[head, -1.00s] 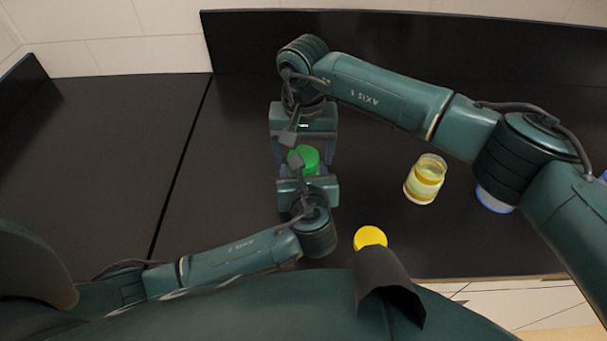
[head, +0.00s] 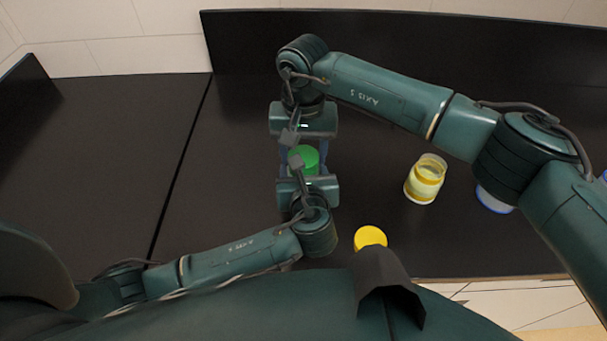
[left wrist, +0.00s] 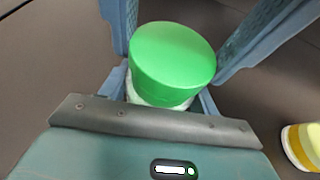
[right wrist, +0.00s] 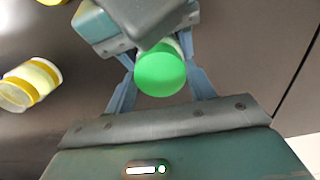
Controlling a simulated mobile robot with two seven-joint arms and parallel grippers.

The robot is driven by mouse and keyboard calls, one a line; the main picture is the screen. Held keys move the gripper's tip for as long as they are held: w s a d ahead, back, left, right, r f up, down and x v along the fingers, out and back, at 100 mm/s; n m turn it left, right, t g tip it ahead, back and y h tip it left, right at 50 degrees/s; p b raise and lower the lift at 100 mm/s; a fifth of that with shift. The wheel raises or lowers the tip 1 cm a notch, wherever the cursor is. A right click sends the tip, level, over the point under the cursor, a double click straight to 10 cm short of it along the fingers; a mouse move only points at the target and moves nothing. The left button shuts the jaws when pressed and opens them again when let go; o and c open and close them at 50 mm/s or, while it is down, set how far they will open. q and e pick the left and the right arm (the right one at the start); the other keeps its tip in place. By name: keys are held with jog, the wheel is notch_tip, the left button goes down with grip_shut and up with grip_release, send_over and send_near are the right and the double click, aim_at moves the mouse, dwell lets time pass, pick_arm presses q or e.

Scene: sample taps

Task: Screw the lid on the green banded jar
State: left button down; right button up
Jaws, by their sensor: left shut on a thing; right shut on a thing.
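The jar with the green lid stands between my two grippers, its lid (head: 308,158) level on top. In the left wrist view the green lid (left wrist: 172,55) covers the mouth, and a little pale jar body (left wrist: 150,98) shows below it. My left gripper (head: 306,172) comes from the near side and is shut on the jar body, low down. My right gripper (head: 303,150) comes from the far side, its fingers shut on the green lid, which also shows in the right wrist view (right wrist: 160,72). The jar's band is hidden, and I cannot tell how tight the lid sits.
An open jar with yellow bands (head: 425,180) stands to the right. A loose yellow lid (head: 369,237) lies near the front edge. A blue-rimmed thing (head: 493,200) is partly hidden under my right arm. The dark counter at left is clear.

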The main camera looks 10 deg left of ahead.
jog(key=m, duration=0.6)
jog(key=o, duration=1.1)
jog(key=shift+r, duration=2.25)
